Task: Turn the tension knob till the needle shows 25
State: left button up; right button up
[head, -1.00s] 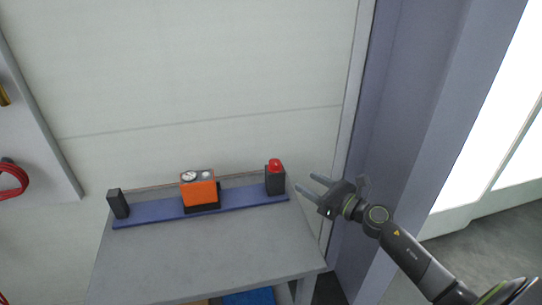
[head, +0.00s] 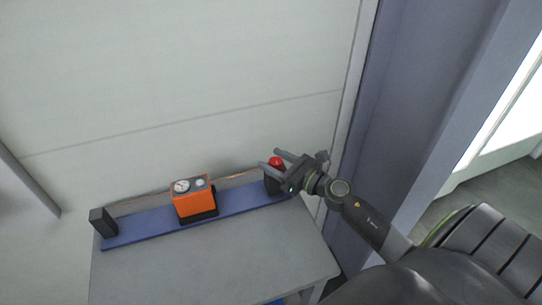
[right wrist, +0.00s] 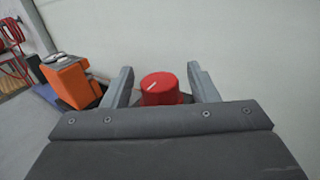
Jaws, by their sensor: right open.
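The red tension knob (head: 275,162) sits on top of a black block (head: 271,184) at the right end of a blue bar. My right gripper (head: 271,158) is open at the knob, with a fingertip on either side in the head view. In the right wrist view the knob (right wrist: 160,88), with a white mark line, shows between the two open fingers, apart from both. The orange gauge box (head: 193,202) stands mid-bar. Its round white dial (head: 182,186) faces up; the needle reading is too small to tell. My left gripper is not in view.
The blue bar (head: 150,226) lies along the back of a grey table (head: 215,262). A black block (head: 102,222) stands at its left end, and a thin copper-coloured wire runs behind. A pale wall rises behind; a grey-blue post (head: 410,110) stands right. The table front is clear.

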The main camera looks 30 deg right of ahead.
jog(key=shift+s, duration=0.1)
jog(key=c, duration=0.9)
jog(key=shift+r, duration=0.15)
jog(key=shift+c, duration=0.2)
jog(key=m+t+h+p, duration=0.1)
jog(key=m+h+p, duration=0.2)
jog(key=h+p, duration=0.1)
jog(key=shift+r+h+p, duration=0.15)
jog(key=shift+h+p, duration=0.15)
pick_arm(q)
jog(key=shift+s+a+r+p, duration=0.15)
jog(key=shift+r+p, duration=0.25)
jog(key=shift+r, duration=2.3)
pick_arm(e)
jog(key=shift+f+m+h, duration=0.2)
jog(key=shift+m+h, duration=0.6)
jog(key=shift+h, duration=0.3)
jog(key=o, duration=0.9)
jog(key=shift+o, duration=0.2)
